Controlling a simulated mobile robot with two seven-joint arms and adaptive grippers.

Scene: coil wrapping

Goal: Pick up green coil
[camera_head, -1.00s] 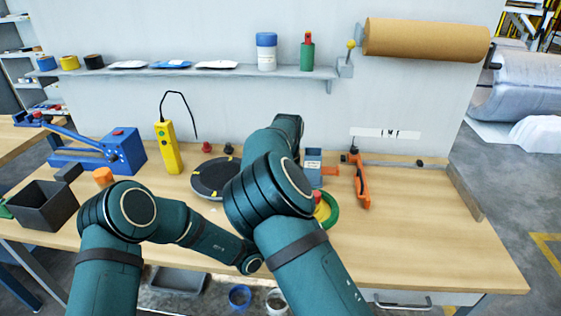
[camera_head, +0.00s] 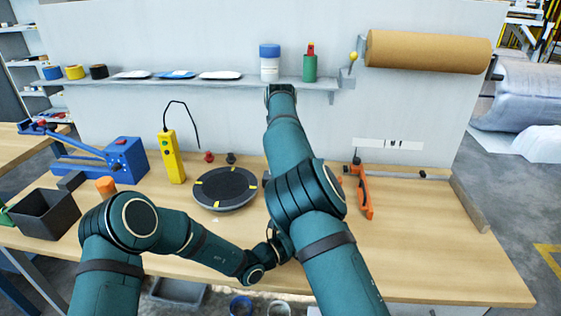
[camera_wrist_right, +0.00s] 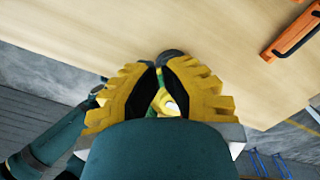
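I cannot make out the green coil for sure in either current view. In the head view my right arm covers the bench where a green ring showed earlier. In the right wrist view the yellow-padded fingers of my right gripper (camera_wrist_right: 160,72) come close together at the tips, over the bench edge. Something green and yellow shows in the gap between them. I cannot tell whether it is the coil or whether it is gripped. My right gripper is hidden in the head view. My left arm reaches in from the left, and its gripper is not visible.
A black turntable (camera_head: 225,188) lies on the bench (camera_head: 440,250). An orange-handled tool (camera_head: 364,190) lies right of my right arm; it also shows in the wrist view (camera_wrist_right: 292,30). A yellow control box (camera_head: 173,158) stands behind. A shelf (camera_head: 215,79) holds bottles.

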